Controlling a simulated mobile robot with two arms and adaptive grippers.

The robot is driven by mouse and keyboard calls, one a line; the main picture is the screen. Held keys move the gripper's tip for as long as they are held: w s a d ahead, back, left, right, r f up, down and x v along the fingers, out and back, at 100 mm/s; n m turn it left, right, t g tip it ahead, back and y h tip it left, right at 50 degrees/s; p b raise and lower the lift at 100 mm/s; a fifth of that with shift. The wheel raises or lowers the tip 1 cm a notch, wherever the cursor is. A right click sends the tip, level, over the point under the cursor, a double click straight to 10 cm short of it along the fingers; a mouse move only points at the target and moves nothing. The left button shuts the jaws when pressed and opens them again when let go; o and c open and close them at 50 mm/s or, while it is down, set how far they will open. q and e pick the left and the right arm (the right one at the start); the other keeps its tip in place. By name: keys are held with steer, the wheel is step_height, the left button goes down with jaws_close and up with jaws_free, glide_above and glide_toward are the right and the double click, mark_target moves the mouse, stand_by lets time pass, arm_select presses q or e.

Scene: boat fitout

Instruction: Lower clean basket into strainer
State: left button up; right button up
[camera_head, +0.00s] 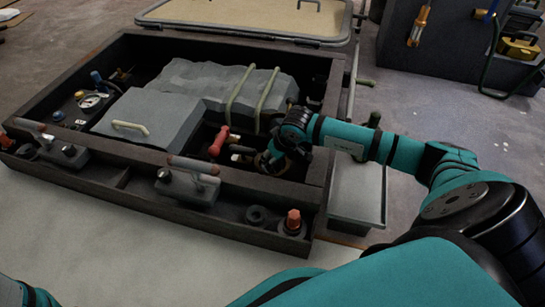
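My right gripper (272,158) reaches down into the right end of a dark open bay. Its fingers are dark against dark fittings, and I cannot tell if they are open, shut or holding anything. Something round with a tan edge shows at the fingertips; whether it is the basket or the strainer is unclear. A red-handled fitting (219,141) stands just left of the gripper. My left gripper is out of view; only a bit of teal arm shows at the bottom left.
A grey block with straps (205,80) and a grey handled box (150,118) fill the middle. A black ring (257,215) and an orange-topped part (293,222) sit in front. A grey bin (357,200) stands at right.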

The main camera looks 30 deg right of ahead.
steer(key=o, duration=0.5)
steer(key=shift+o, duration=0.2)
steer(key=v, duration=1.2)
